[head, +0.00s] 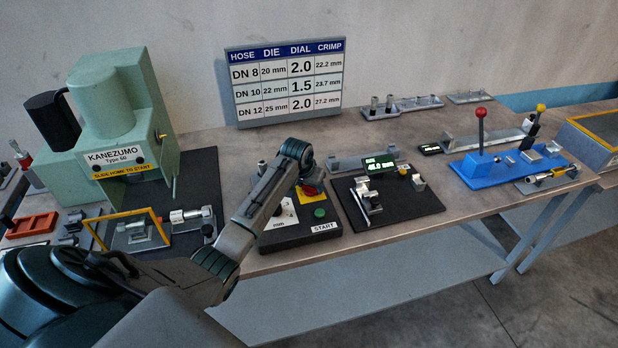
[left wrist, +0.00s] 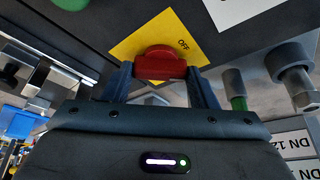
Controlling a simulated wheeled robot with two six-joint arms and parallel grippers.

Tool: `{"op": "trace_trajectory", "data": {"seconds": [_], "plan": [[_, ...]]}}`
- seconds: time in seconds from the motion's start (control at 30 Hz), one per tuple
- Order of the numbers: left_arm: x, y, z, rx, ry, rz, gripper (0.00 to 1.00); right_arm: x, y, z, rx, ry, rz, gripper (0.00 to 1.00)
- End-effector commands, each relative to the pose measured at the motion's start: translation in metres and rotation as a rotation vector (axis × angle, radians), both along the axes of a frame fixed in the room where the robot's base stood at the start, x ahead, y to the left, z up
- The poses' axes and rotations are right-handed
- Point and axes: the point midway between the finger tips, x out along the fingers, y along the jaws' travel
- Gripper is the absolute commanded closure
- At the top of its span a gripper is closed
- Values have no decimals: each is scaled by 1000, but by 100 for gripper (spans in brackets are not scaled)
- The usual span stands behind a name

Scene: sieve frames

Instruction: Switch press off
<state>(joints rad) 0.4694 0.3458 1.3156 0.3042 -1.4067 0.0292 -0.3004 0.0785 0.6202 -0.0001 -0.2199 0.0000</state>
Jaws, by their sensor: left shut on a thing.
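The control box (head: 290,236) stands at the front edge of the bench, with a green START button (head: 320,213) and a white dial plate marked mm. Its red switch knob (left wrist: 160,62) sits on a yellow plate (left wrist: 140,42) that reads OFF on one side. My left gripper (left wrist: 161,75) is shut on the red knob, one finger at each side. The knob's exact setting is hard to tell. The green press (head: 110,120) stands at the left. My right gripper is not in view.
A chart board (head: 287,82) stands behind the box. A black gauge plate (head: 400,206) with a lit display lies close on the right. A blue fixture (head: 485,172) with a red-ball lever is farther right. An orange tray (head: 32,225) lies at left.

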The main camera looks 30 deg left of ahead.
Motion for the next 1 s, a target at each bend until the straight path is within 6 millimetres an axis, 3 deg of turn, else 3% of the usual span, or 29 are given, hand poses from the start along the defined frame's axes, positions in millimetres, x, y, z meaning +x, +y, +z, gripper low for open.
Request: {"op": "trace_trajectory", "data": {"seconds": [0.17,0.6,1.0], "plan": [[1,-2,3,1,-3,167,70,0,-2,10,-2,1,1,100],[3,-3,1,0,-3,550,70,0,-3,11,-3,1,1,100],[4,-4,2,0,-4,734,70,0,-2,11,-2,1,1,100]]}}
